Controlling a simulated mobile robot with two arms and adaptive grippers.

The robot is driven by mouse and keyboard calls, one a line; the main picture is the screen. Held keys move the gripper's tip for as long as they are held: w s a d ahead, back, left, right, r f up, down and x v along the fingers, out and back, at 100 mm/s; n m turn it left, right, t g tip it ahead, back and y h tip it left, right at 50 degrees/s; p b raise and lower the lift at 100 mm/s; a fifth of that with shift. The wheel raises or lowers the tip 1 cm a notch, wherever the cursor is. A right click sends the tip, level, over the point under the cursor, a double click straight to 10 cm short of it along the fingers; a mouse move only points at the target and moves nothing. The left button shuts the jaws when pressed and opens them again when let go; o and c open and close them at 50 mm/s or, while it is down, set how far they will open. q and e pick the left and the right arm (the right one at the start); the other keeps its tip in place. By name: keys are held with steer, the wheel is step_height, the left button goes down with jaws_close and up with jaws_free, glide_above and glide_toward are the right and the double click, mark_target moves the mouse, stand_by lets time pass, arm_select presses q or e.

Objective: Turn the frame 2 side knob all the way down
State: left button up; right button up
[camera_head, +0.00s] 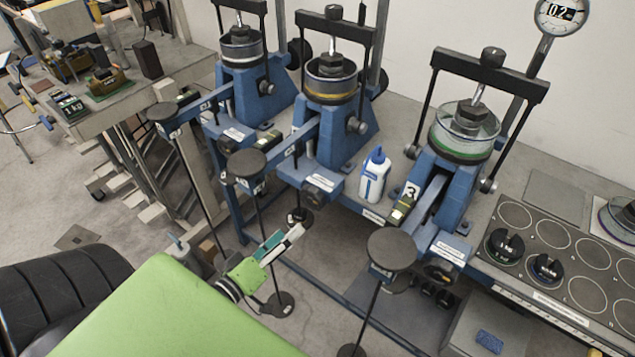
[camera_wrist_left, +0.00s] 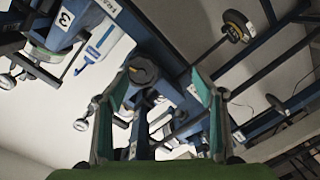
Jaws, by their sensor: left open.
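Frame 2 (camera_head: 340,140) is the middle blue lever frame, with a dark cylinder (camera_head: 331,80) on top. My left gripper (camera_head: 296,232) is open and empty, low in front of frame 2, near the round lever pad (camera_head: 247,163). In the left wrist view, a dark round knob (camera_wrist_left: 143,70) shows beyond and between the open fingers (camera_wrist_left: 160,88); I cannot tell which knob it is. My right gripper is not in view.
Frame 1 (camera_head: 243,95) stands left and frame 3 (camera_head: 450,175) right. A white bottle (camera_head: 374,176) with a blue cap stands between frames 2 and 3. Another round pad (camera_head: 391,249) on a rod stands to the right of my gripper. Hanging rods with weights crowd the front.

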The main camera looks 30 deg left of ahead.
mark_target(310, 202)
arm_select(q)
steer(key=shift+n+t, duration=0.4)
steer(key=shift+t, duration=0.1)
steer(key=w+r+b, duration=0.1)
steer(key=w, duration=0.2)
steer(key=w+r+b, duration=0.1)
steer(key=w, duration=0.3)
steer(key=w+d+r, duration=0.1)
steer(key=w+r, duration=0.1)
steer(key=w, duration=0.1)
steer(key=shift+w+b, duration=0.15)
steer(key=shift+b, duration=0.25)
steer(key=shift+w+r, duration=0.1)
steer(key=shift+w, duration=0.05)
steer(key=c, duration=1.4)
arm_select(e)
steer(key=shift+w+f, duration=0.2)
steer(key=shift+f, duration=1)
